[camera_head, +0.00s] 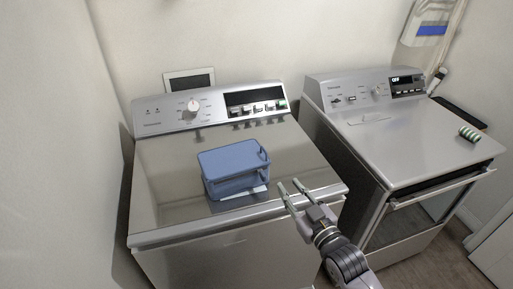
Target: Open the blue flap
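A blue box-like thing (236,184) sits on the closed, shiny top of the left machine. Its flat blue top panel (230,158) looks shut over it. I cannot tell for sure that this panel is the flap. Another blue panel (432,30) shows on a white wall unit at the top right. My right gripper (291,188) is to the right of the blue box and apart from it, near the machine's front edge. Its two fingers are spread with nothing between them. My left gripper is not in view.
The left machine (165,185) has a rear control panel with a knob (193,105). The left machine's top is clear around the box.

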